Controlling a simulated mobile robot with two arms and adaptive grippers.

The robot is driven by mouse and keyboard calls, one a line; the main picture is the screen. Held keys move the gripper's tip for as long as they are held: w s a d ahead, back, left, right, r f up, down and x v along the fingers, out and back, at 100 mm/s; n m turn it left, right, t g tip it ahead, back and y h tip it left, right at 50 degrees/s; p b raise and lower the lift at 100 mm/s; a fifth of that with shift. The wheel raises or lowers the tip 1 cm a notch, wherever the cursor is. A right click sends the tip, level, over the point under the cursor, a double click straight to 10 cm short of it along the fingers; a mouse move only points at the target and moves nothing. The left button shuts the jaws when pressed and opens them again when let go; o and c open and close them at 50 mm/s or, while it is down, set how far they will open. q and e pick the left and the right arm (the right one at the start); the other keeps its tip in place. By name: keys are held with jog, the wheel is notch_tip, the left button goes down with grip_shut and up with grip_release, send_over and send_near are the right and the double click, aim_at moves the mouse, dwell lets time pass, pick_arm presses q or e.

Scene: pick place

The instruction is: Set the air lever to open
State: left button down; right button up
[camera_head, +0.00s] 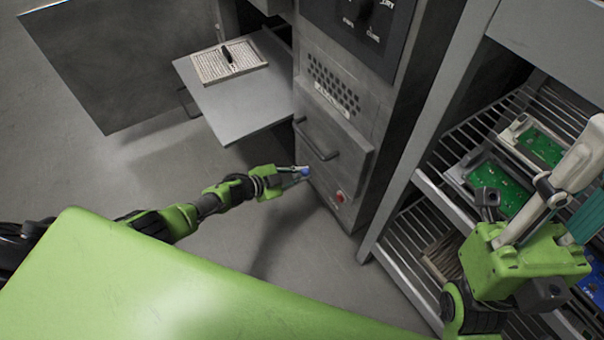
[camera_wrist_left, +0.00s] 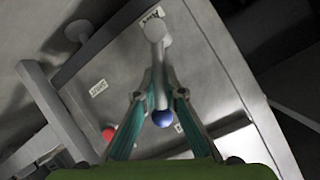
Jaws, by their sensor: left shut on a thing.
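The air lever (camera_wrist_left: 158,65) is a pale grey rod on the front of the grey cabinet (camera_head: 335,105), with a round pivot at its top in the left wrist view. The lever's setting label is not readable.
A red button (camera_head: 339,197) sits near the lever. A bar handle (camera_head: 315,140) is on the cabinet front. A shelf rack (camera_head: 430,190) with green circuit boards (camera_head: 500,190) stands at the right. An open flap (camera_head: 235,100) holds a tray at the left.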

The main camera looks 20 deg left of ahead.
dwell(0.3)
pick_arm(q)
jog(key=c, duration=2.1)
grip_release()
jog(key=shift+a, duration=0.1)
jog(key=v, duration=1.2)
jog(key=shift+w, duration=0.1)
